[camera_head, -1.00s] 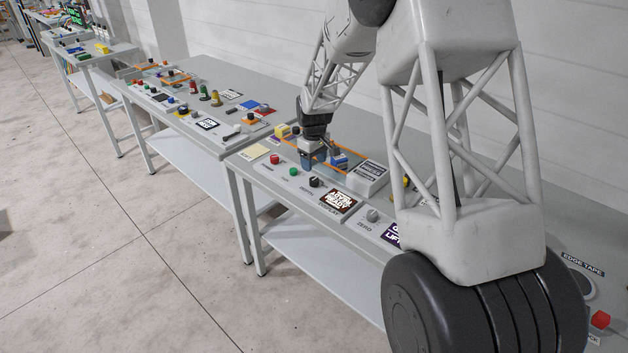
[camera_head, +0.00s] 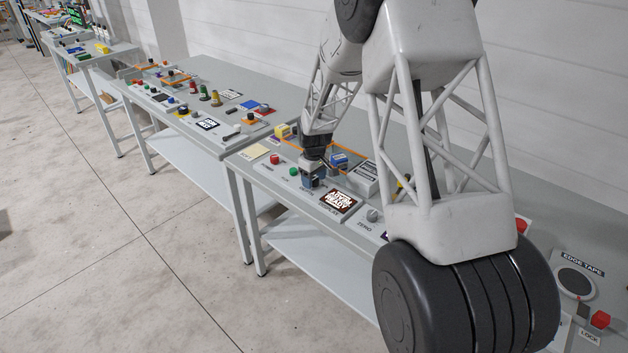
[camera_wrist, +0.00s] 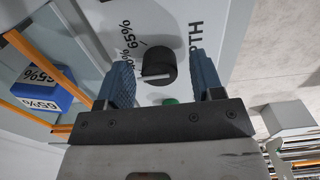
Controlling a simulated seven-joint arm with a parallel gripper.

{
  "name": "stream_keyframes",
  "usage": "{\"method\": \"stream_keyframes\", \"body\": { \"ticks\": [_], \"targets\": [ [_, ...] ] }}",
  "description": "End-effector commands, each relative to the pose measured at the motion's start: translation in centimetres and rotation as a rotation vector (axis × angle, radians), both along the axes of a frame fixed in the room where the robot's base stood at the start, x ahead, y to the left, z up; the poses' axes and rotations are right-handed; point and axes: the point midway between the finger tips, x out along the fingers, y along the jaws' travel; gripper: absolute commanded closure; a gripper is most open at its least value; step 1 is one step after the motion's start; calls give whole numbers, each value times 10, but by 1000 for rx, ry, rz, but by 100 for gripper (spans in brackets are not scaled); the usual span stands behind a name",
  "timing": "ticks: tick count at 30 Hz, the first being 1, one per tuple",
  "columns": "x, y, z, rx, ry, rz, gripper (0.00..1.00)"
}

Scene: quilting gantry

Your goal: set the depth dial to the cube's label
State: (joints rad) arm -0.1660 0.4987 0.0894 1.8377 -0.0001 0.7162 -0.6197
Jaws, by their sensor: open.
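The black depth dial (camera_wrist: 159,66) shows in the wrist view on a pale panel, with part of the lettering "DEPTH" to its right. It has a light pointer line and printed percent marks beside it, "65%" among them. My gripper (camera_wrist: 165,75) is open, with one blue finger on each side of the dial; I cannot tell whether they touch it. A blue cube (camera_wrist: 42,88) labelled "65%" lies left of the gripper, by an orange-edged area; the cube also shows in the head view (camera_head: 338,160).
A red button (camera_head: 275,160) and a green button (camera_head: 293,171) are left of the gripper. A display (camera_head: 339,201) and the grey zero knob (camera_head: 371,215) are to its right. A yellow block (camera_head: 283,131) stands behind.

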Motion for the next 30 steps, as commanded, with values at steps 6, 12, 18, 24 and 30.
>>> {"method": "stream_keyframes", "body": {
  "ticks": [6,12,18,24,30],
  "targets": [
    [0,0,-7,0,0,0,39],
    [0,0,-7,0,0,0,39],
    [0,0,-7,0,0,0,65],
    [0,0,-7,0,0,0,88],
    [0,0,-7,0,0,-13,88]
  ]
}}
